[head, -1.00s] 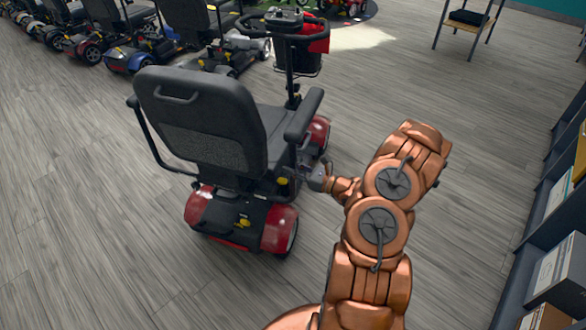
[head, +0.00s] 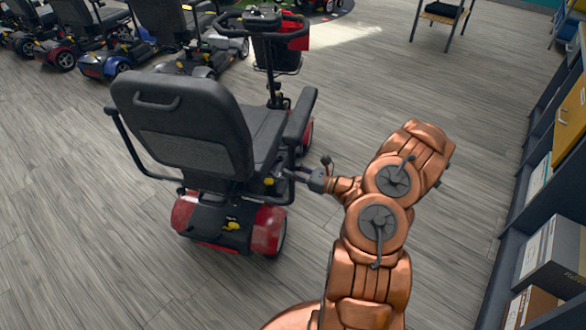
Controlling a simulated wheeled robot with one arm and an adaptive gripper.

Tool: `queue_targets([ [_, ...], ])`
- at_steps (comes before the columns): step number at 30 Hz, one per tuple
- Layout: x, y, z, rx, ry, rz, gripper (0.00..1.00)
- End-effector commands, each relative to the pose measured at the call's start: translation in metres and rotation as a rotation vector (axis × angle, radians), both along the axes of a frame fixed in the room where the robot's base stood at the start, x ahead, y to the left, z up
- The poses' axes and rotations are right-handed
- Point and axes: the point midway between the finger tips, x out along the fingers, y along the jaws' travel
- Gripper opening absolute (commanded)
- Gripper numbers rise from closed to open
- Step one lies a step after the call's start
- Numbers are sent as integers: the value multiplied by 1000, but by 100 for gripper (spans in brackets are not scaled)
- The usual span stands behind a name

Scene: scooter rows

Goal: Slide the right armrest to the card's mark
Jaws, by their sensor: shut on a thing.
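The right armrest (head: 299,117) is a dark padded bar on a bent post, on the right side of the grey scooter seat (head: 185,125), seen from behind. My gripper (head: 290,174) reaches in from the right, below the pad. It is shut on the armrest's lower post beside the seat; the exact contact is small and partly hidden. The scooter (head: 232,222) stands on the floor with red rear fenders. I cannot make out the card or its mark in this view.
More scooters (head: 105,60) stand in a row at the upper left. A dark shelf with boxes (head: 552,255) runs along the right edge.

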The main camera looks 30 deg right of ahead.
Motion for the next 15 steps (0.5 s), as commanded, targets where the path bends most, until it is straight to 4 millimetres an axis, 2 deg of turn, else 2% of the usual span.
queue_targets([
  [5,-2,-1,-2,0,4,0,0],
  [6,-2,-1,-2,0,4,0,26],
  [13,-2,0,-1,1,3,1,50],
  [15,-1,0,-1,1,3,1,51],
])
